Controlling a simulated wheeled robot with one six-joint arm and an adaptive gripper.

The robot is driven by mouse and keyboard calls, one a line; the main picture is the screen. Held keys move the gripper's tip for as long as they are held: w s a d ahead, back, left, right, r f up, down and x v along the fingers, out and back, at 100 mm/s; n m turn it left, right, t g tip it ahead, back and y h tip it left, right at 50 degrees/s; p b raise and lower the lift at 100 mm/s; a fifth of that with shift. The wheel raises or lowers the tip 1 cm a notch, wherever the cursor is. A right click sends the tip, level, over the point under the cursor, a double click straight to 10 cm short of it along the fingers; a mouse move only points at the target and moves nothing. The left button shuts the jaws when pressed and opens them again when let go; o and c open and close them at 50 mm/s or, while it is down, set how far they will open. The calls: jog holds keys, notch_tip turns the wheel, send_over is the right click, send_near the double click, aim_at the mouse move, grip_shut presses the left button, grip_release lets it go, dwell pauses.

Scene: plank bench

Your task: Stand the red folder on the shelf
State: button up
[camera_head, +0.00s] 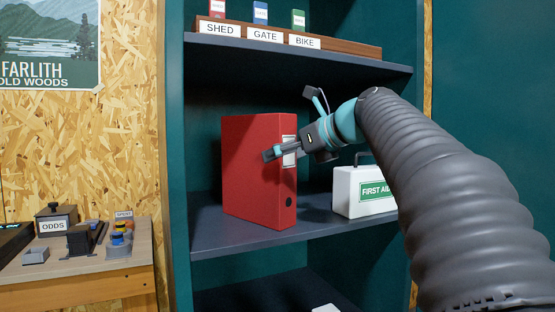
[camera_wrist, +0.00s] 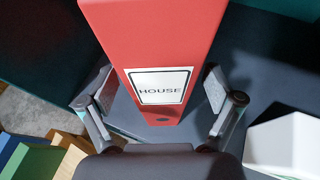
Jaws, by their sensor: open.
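The red folder (camera_head: 252,175) stands upright on the middle shelf (camera_head: 225,237) in the head view, its labelled spine facing out to the right. In the wrist view the red folder (camera_wrist: 155,40) shows a white label reading HOUSE. My gripper (camera_head: 277,155) is at the spine. In the wrist view my gripper (camera_wrist: 160,92) is open, with one finger on each side of the folder and a visible gap on at least the right side. The folder's base appears to rest on the shelf. Its far side is hidden.
A white first aid box (camera_head: 352,190) stands right of the folder. An upper shelf (camera_head: 300,55) holds a wooden rack (camera_head: 345,46) labelled SHED, GATE and BIKE. A bench (camera_head: 80,270) at left carries an ODDS box (camera_head: 56,218) and small items. The shelf left of the folder is clear.

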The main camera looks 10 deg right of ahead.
jog(key=v, duration=0.9)
jog(key=shift+s, duration=0.1)
jog(key=s+a+f+n+g+h, duration=0.1)
jog(key=s+a+f+n, duration=0.2)
jog(key=f, duration=0.4)
jog(key=s+a+f+n+g+h, duration=0.1)
jog(key=s+a+f+n+h, duration=0.15)
jog(key=f+n, duration=0.4)
jog(key=s+a+f+n+g+h, duration=0.15)
jog(key=s+f+n, duration=0.25)
jog(key=f, duration=0.4)
jog(key=s+f+n+g+h, duration=0.1)
jog(key=s+f+n, duration=0.5)
jog(key=f+n, duration=0.2)
jog(key=s+f+n+g+h, duration=0.1)
jog(key=s+f+n, duration=0.6)
jog(key=f, duration=0.6)
jog(key=shift+s+n+h, duration=0.2)
jog(key=shift+n+h, duration=0.1)
jog(key=shift+n, duration=0.05)
